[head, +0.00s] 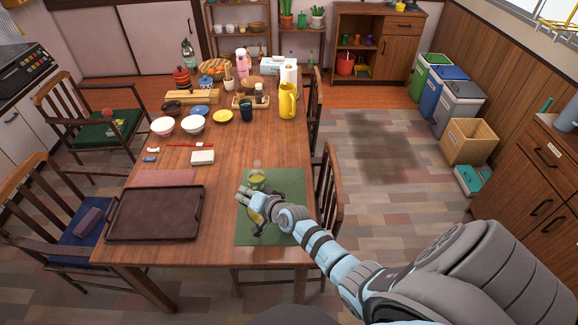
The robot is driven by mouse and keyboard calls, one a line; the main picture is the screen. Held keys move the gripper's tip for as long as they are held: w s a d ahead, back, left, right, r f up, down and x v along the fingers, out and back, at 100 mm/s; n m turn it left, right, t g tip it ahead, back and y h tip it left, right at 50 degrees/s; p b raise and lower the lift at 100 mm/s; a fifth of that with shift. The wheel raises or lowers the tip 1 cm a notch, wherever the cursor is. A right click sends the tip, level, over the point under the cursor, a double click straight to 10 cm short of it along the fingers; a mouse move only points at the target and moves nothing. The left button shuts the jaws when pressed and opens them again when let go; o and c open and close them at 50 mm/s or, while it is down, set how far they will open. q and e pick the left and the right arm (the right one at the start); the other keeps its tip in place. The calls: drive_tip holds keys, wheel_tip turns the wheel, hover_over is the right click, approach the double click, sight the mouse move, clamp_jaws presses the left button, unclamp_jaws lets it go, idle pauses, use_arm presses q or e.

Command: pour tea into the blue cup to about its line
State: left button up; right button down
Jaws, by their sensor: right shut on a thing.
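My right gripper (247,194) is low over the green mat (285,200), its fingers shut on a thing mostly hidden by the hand. A small yellow-green vessel (257,180) with yellowish liquid and a faint wisp above it shows just beyond the fingers. I cannot tell whether this is the held thing. A yellow and dark shape (254,216) shows under the hand, too covered to name. A dark blue-green cup (246,112) stands upright farther back on the table. I cannot tell a plainly blue cup near the gripper. My left gripper is not in view.
A brown tray (155,212) lies on the table's left front. A white box (203,157) lies mid-table. Bare wood lies left of the mat.

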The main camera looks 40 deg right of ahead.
drive_tip(key=shift+s+d+r, duration=0.1)
drive_tip(key=shift+d+r, duration=0.05)
drive_tip(key=shift+r, duration=0.1)
idle(0.8)
drive_tip(key=shift+w+a+f+n+g+h+p, duration=0.2)
drive_tip(key=shift+w+a+f+g+p, duration=0.1)
drive_tip(key=shift+a+f+p, duration=0.3)
drive_tip(key=shift+w+a+f+n+g+h+p, duration=0.2)
drive_tip(key=shift+w+a+f+p, duration=0.15)
drive_tip(key=shift+p, duration=0.3)
drive_tip(key=shift+w+a+f+b, duration=0.15)
drive_tip(key=shift+f+b, duration=0.15)
drive_tip(key=shift+f, duration=0.3)
drive_tip(key=w+a+f+n+g+h+b, duration=0.1)
drive_tip(key=a+f+b, duration=0.1)
drive_tip(key=b, duration=0.3)
drive_tip(key=w+a+f+n+g+h+b, duration=0.1)
drive_tip(key=a+f+h+b, duration=0.1)
drive_tip(key=f+b, duration=0.3)
drive_tip(key=w+a+f+n+g+h+b, duration=0.1)
drive_tip(key=w+a+f+g+b, duration=0.1)
drive_tip(key=f+b, duration=0.2)
drive_tip(key=shift+a+h+b, duration=0.2)
drive_tip(key=shift+h+b, duration=0.1)
drive_tip(key=shift+b, duration=1.45)
drive_tip(key=shift+w+b, duration=0.1)
drive_tip(key=shift+b, duration=0.2)
drive_tip(key=shift+r, duration=0.2)
